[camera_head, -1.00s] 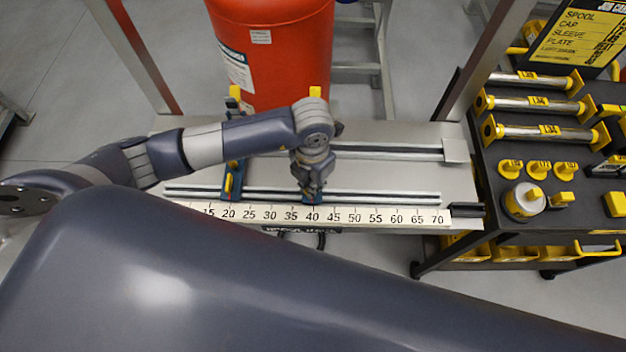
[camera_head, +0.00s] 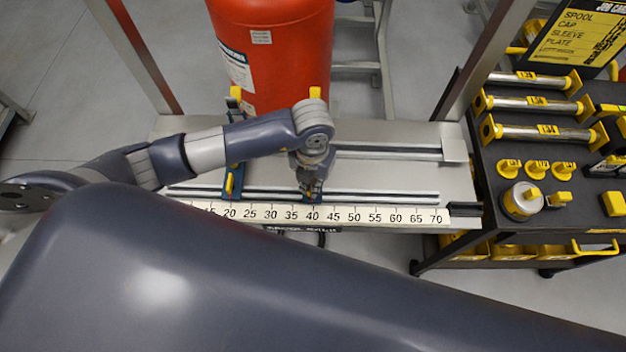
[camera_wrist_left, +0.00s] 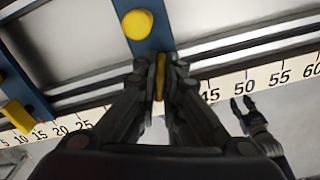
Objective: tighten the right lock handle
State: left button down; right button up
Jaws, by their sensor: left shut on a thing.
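The right lock handle (camera_wrist_left: 159,90) is a small yellow lever on the right blue carriage (camera_wrist_left: 153,42). My left gripper (camera_head: 311,193) reaches down over this carriage near the 40 mark. In the left wrist view, my left gripper (camera_wrist_left: 160,78) is shut on the handle, with a finger on each side. Its fingers hide part of the handle. The left blue carriage with its yellow lock handle (camera_head: 229,183) stands near the 20 mark. My right gripper (camera_wrist_left: 245,108) shows open and empty in the left wrist view, beyond the ruler's front edge.
The ruler (camera_head: 380,215) runs along the bench's front edge, before metal rails (camera_head: 390,195). A red cylinder (camera_head: 290,50) stands behind the carriages. A dark cart (camera_head: 520,228) with yellow-ended bars and caps stands at the right. The bench right of the gripper is clear.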

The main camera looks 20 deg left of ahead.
pick_arm(q)
jog(key=shift+n+p, duration=0.5)
jog(key=shift+n, duration=1.2)
jog(key=shift+n, duration=0.3)
jog(key=c, duration=1.7)
grip_release()
jog(key=shift+r, duration=0.1)
jog(key=shift+r+p, duration=2.8)
jog(key=shift+r, duration=0.65)
